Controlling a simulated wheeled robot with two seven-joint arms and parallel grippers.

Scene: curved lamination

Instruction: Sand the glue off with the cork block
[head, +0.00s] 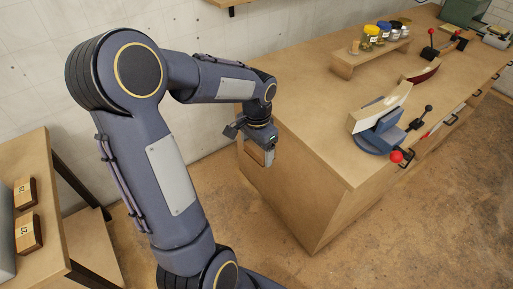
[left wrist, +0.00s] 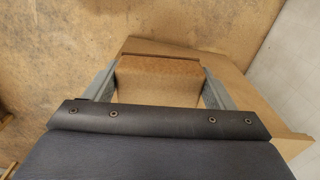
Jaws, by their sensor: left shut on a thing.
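My left gripper (head: 268,157) hangs beside the near left end of the workbench, its jaw pointing down. In the left wrist view, its two grey fingers are shut on the cork block (left wrist: 158,72), a brown speckled block held between them. In the head view I cannot clearly make out the block. A pale curved wooden piece (head: 381,106), likely the lamination, stands in a blue vise (head: 380,137) on the bench, to the right of the gripper and apart from it. I cannot see any glue at this size. My right gripper is out of view.
The workbench (head: 310,118) has bare top left of the vise. A dark red curved piece (head: 420,73), a small riser (head: 368,57) with jars and a green machine (head: 463,12) stand farther back. A side table (head: 45,262) holds labelled wooden blocks.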

